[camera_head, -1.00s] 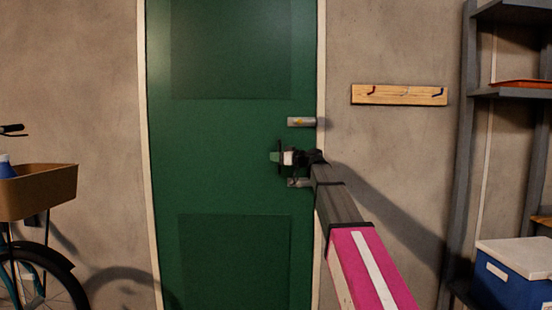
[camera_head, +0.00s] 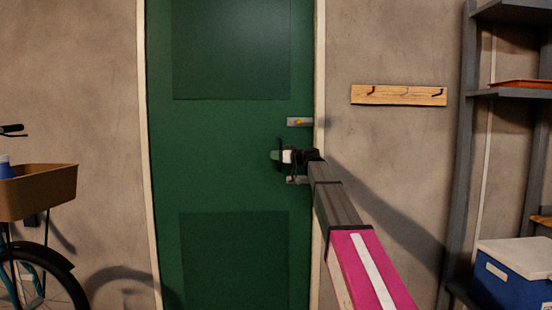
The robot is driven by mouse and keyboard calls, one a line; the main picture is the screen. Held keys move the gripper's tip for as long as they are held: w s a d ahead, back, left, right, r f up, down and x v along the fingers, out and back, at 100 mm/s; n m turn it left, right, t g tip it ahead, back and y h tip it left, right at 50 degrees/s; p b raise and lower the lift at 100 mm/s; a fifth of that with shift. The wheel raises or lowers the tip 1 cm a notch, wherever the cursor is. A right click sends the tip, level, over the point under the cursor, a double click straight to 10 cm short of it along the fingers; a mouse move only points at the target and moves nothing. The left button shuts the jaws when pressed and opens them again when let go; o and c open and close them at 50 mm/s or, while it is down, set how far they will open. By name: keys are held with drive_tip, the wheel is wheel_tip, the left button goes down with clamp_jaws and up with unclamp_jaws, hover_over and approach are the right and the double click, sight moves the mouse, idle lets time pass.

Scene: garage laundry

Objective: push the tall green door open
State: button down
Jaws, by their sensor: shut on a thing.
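The tall green door (camera_head: 235,155) fills the middle of the head view, inside a pale frame. It looks slightly ajar, its right edge set back a little from the right jamb. My gripper (camera_head: 281,156) is at the door's right side, at the handle, reached by my arm from the lower right. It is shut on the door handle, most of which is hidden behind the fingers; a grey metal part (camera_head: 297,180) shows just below. A small grey bolt with a yellowish spot (camera_head: 299,122) sits on the door above my gripper.
A bicycle with a brown front basket (camera_head: 38,192) stands at the left. A wooden hook rail (camera_head: 398,95) is on the wall right of the door. At the far right are grey shelves (camera_head: 462,150) and a blue cooler with a white lid (camera_head: 512,275).

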drive_tip(key=shift+w, duration=0.85)
drive_tip(key=c, duration=1.4)
unclamp_jaws()
drive_tip(key=v, duration=1)
drive_tip(key=shift+s+d, duration=0.25)
drive_tip(key=shift+d, duration=0.1)
